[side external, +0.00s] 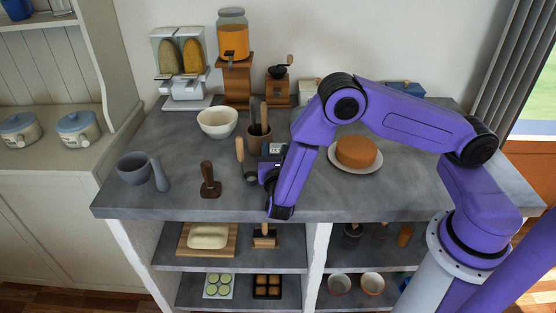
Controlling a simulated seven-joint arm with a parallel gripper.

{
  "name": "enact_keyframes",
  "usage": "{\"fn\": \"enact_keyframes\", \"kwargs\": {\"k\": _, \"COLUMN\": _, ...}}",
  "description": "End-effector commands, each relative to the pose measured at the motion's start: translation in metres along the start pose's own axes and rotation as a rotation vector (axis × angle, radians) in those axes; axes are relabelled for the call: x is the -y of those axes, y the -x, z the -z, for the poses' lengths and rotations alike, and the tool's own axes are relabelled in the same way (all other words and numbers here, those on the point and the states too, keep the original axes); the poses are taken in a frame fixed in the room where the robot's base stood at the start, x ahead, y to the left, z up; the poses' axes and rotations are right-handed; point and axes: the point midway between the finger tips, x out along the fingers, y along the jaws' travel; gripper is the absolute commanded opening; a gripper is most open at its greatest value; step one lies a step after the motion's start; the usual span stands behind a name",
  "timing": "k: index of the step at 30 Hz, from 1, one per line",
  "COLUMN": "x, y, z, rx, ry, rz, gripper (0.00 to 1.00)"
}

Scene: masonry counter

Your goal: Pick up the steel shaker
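I cannot make out a steel shaker for certain on the counter. My gripper (262,172) is low over the middle of the grey counter (185,205), left of the purple forearm. Its fingers are small and dark here, so I cannot tell if they are open or hold anything. A small dark round piece (251,179) and an upright light wooden handle (240,150) stand just left of it. I cannot tell if these two are joined. The forearm hides part of the counter behind it.
A brown cup with utensils (259,136) and a white bowl (217,123) stand behind the gripper. A dark tamper (210,182) and a grey mortar (133,170) are left. A cake (357,151) on a plate is right. Dispensers (235,42) line the back.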

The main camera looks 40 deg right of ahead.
Motion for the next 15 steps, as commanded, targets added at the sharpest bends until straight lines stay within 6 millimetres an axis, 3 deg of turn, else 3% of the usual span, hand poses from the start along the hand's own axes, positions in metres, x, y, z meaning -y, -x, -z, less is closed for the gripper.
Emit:
{"fn": "enact_keyframes", "kwargs": {"k": 1, "x": 0.0000, "y": 0.0001, "z": 0.0001, "rx": 0.000, "ry": 0.000, "rz": 0.000, "gripper": 0.40}}
{"fn": "enact_keyframes", "kwargs": {"k": 3, "x": 0.0000, "y": 0.0002, "z": 0.0001, "rx": 0.000, "ry": 0.000, "rz": 0.000, "gripper": 0.17}}
{"fn": "enact_keyframes", "kwargs": {"k": 15, "x": -0.0004, "y": 0.0005, "z": -0.0037, "rx": 0.000, "ry": -0.001, "rz": 0.000, "gripper": 0.17}}
